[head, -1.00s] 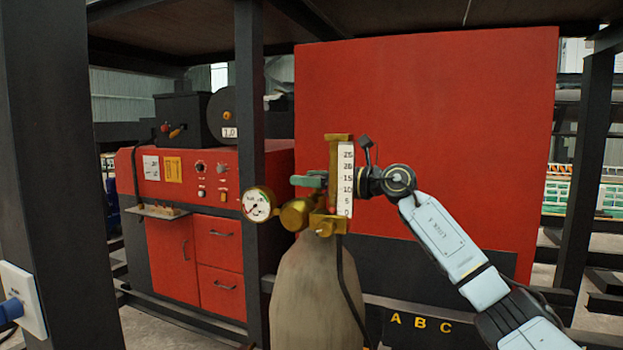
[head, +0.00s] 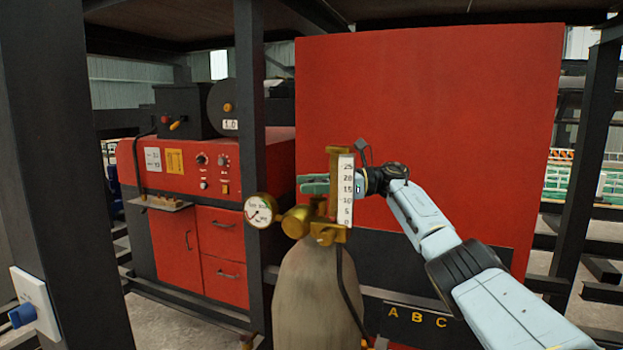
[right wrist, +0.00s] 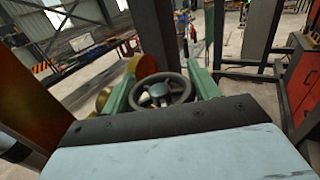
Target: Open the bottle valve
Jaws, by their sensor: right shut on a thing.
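The gas bottle (head: 312,290) stands upright in the middle of the head view, with a brass regulator (head: 328,232) on top. A round pressure gauge (head: 260,210) sits on its left, and a white flow scale (head: 345,190) is on its right. The valve is a dark round handwheel (right wrist: 160,90) in the right wrist view; the regulator and gripper hide it in the head view. My right gripper (right wrist: 163,76) has its green fingers on either side of the handwheel, shut on it. Its fingers (head: 315,184) show behind the flow scale. My left gripper is not in view.
A red panel (head: 430,120) stands close behind my right arm. A red control cabinet (head: 205,240) is at the left. Dark posts (head: 252,120) frame the place. A white socket box with a blue plug (head: 33,305) is at the lower left.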

